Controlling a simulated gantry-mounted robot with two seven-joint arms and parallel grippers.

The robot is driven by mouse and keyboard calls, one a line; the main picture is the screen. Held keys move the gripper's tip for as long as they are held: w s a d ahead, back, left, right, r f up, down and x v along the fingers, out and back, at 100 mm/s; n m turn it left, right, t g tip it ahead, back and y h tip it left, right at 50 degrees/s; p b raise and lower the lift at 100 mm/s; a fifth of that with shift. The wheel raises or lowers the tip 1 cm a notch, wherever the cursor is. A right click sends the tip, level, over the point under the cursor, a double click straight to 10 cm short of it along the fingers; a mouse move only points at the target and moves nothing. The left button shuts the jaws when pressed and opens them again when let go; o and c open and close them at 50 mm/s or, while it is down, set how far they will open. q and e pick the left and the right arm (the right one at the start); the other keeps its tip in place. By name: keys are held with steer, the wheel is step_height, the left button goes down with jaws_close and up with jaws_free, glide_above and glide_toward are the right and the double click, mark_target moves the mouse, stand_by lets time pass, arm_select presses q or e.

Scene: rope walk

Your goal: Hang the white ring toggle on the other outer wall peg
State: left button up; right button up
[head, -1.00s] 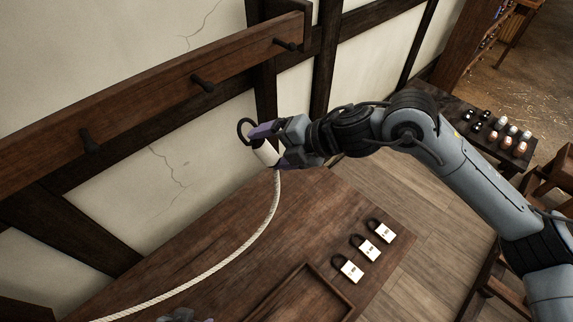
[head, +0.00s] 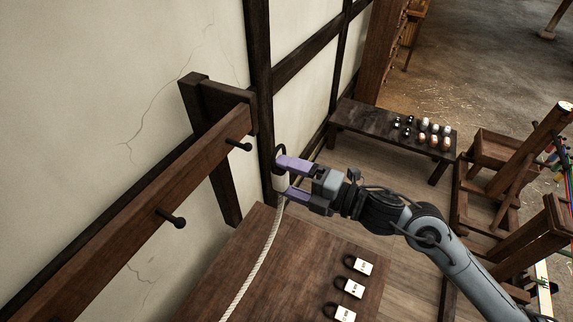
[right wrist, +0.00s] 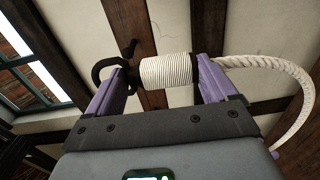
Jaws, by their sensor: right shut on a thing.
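The white ring toggle (head: 280,183) is a white whipped cylinder with a dark ring on one end and rope on the other. My right gripper (head: 287,179) is shut on it and holds it upright, ring up, beyond the rail's end. In the right wrist view the toggle (right wrist: 166,70) lies between the purple fingers, with its ring (right wrist: 102,72) at the left. The outer wall peg (head: 240,146) at the rail's far end is bare; in the head view the ring is apart from it, to its right. Another bare peg (head: 172,218) is nearer. My left gripper is out of view.
The pegs stand on a dark wooden rail (head: 130,215) on the wall. The white rope (head: 258,262) runs down from the toggle over the table (head: 290,240). Several padlocks (head: 349,288) lie on the table. A bench (head: 350,117) with small items stands beyond.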

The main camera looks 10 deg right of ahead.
steer(key=shift+f, duration=0.1)
steer(key=shift+w+a+f, duration=0.1)
steer(key=shift+w+a, duration=0.3)
steer(key=shift+a, duration=0.2)
steer(key=f+b+x, duration=0.1)
steer(key=b+x, duration=0.1)
steer(key=x, duration=0.6)
steer(key=shift+a, duration=0.15)
stand_by(0.5)
steer(key=shift+w+f, duration=0.1)
stand_by(0.5)
steer(key=o, duration=0.9)
steer(key=shift+c, duration=0.2)
